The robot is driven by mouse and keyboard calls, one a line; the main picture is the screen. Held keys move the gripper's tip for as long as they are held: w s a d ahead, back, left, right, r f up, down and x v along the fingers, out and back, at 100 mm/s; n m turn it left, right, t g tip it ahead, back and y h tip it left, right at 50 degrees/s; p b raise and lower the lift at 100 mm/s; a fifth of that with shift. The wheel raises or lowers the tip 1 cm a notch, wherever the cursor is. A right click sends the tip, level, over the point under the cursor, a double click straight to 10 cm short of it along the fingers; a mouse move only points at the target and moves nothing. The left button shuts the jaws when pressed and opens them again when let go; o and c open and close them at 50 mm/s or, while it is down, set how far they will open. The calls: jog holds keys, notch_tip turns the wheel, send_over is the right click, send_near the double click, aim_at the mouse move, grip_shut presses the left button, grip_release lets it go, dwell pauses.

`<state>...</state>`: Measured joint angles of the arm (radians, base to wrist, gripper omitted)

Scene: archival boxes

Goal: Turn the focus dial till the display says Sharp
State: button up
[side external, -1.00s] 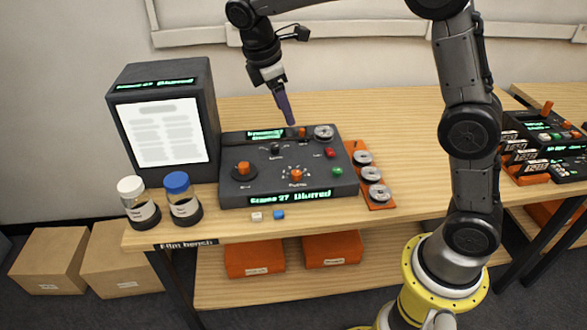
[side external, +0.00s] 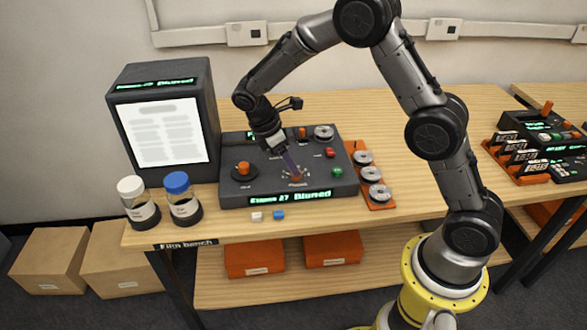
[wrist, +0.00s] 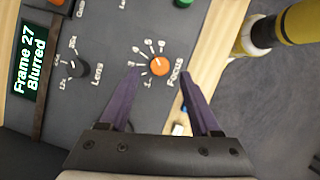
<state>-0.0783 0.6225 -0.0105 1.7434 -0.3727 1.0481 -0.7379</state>
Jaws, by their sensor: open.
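The focus dial (wrist: 159,66) is a small orange knob on the dark control panel, with a numbered scale around it and the word Focus beside it. In the side view the dial (side external: 296,178) is partly covered by my gripper. My gripper (wrist: 155,80) is open, its two purple fingers on either side of the dial in the wrist view; I cannot tell whether they touch it. The panel's front display (side external: 290,198) reads Frame 27 Blurred, and a display (wrist: 28,62) in the wrist view says the same. The monitor screen (side external: 163,133) shows a grey page of text.
A Lens knob (wrist: 76,69) sits near the focus dial. Two jars (side external: 183,198) stand left. Film reels (side external: 374,174) lie on an orange tray at the right.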

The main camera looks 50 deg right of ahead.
jog(key=shift+x, duration=1.65)
grip_shut()
